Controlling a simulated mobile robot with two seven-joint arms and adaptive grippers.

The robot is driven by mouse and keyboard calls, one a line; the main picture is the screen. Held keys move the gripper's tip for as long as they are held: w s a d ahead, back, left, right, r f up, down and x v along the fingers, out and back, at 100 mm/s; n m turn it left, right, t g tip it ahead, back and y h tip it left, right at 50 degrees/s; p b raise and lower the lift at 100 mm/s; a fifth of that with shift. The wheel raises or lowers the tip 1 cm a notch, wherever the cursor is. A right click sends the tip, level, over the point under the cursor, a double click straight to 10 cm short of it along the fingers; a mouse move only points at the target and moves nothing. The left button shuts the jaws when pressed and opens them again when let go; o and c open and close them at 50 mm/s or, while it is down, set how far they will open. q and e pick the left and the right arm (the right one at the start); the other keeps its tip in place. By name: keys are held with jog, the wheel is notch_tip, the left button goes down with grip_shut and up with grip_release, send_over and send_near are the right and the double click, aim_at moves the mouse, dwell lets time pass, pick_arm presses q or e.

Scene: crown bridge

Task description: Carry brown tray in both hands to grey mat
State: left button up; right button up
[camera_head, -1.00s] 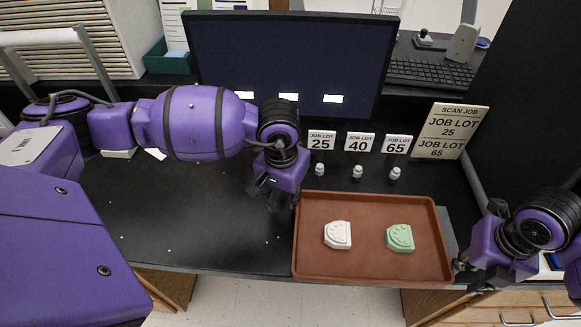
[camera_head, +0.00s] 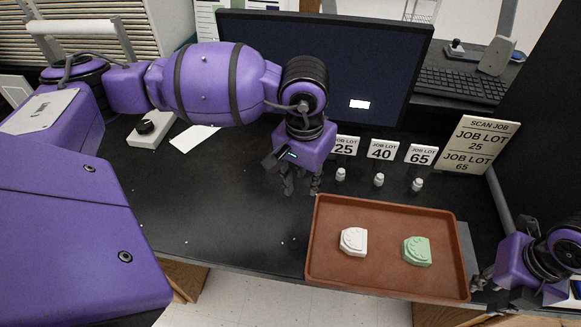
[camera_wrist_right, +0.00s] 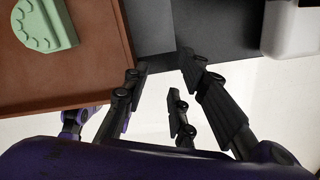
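The brown tray (camera_head: 335,281) lies flat on the black counter near its front edge. It carries a white dental model (camera_head: 353,241) and a green dental model (camera_head: 417,251). A grey flat piece, perhaps the grey mat (camera_head: 466,247), shows just past the tray's right edge; the tray may hide more of it. My left gripper (camera_head: 301,184) is by the tray's back left corner, fingers spread and empty. My right gripper (camera_head: 479,284) is at the tray's right side. In the right wrist view its fingers (camera_wrist_right: 172,95) are apart with nothing between them, right of the tray's edge (camera_wrist_right: 121,50).
Three number cards (camera_head: 382,149) with small white bottles (camera_head: 379,180) stand behind the tray. A monitor (camera_head: 320,65), a keyboard (camera_head: 462,84) and a job sign (camera_head: 472,145) are farther back. The counter (camera_head: 225,215) left of the tray is mostly clear.

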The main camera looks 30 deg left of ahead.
notch_tip(320, 180, up, 11)
jog(key=shift+s, duration=0.45)
jog(key=shift+f, duration=0.1)
